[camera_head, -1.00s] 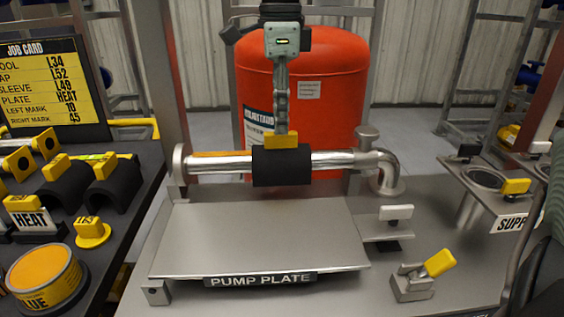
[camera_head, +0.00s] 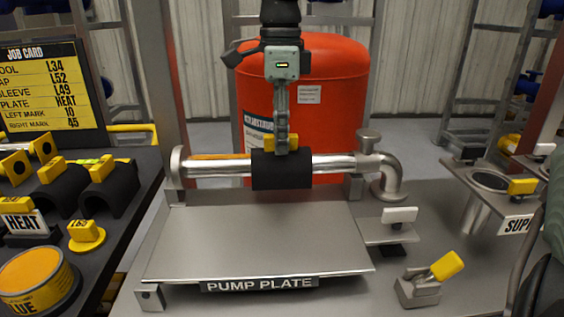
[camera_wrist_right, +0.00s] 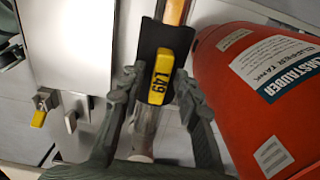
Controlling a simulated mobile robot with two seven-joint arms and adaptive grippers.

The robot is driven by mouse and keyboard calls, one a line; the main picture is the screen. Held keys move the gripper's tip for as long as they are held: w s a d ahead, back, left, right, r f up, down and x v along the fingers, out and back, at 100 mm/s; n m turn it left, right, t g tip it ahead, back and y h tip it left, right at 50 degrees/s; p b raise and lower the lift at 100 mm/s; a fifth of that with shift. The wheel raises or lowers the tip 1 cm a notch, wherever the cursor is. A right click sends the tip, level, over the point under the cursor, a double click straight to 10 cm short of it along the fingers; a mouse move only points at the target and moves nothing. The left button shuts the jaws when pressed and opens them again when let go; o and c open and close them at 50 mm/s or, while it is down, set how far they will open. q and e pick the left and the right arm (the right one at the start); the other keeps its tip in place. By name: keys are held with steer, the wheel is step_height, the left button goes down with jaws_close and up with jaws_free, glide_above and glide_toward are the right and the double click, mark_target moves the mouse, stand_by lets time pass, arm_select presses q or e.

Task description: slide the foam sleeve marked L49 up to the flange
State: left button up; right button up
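The black foam sleeve (camera_head: 282,172) sits around the silver pipe (camera_head: 333,165), near its middle. Its yellow tab (camera_wrist_right: 161,76) reads L49 in the right wrist view. My right gripper (camera_head: 281,150) points down at the sleeve's tab. In the right wrist view its two fingers (camera_wrist_right: 156,84) stand open on either side of the tab, with gaps showing. In the head view its finger partly hides the tab. My left gripper is not in view.
The pump plate (camera_head: 250,235) lies in front of the pipe, its top clear. A red tank (camera_head: 340,100) stands behind. The pipe bends down at an elbow (camera_head: 388,175) on the right. A dark bench with other sleeves (camera_head: 110,190) and the job card (camera_head: 45,85) is left.

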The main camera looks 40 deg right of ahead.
mark_target(261, 150)
jaws_close()
steer(key=shift+w+a, duration=0.1)
steer(key=shift+w+a, duration=0.45)
steer(key=shift+a, duration=0.25)
steer(key=shift+w+a, duration=0.4)
steer(key=shift+a, duration=0.3)
steer(key=shift+w+a+p, duration=0.2)
steer(key=shift+w+a, duration=0.25)
steer(key=shift+a, duration=0.3)
steer(key=shift+w+a+p, duration=0.2)
steer(key=shift+w+a, duration=0.25)
steer(key=shift+a, duration=0.3)
steer(key=shift+w+a, duration=0.1)
steer(key=shift+a, duration=0.05)
steer(key=shift+w+a+p, duration=0.4)
steer(key=shift+w+a, duration=0.05)
steer(key=shift+a, duration=0.25)
steer(key=shift+w+a+p, duration=0.4)
steer(key=shift+a, duration=0.25)
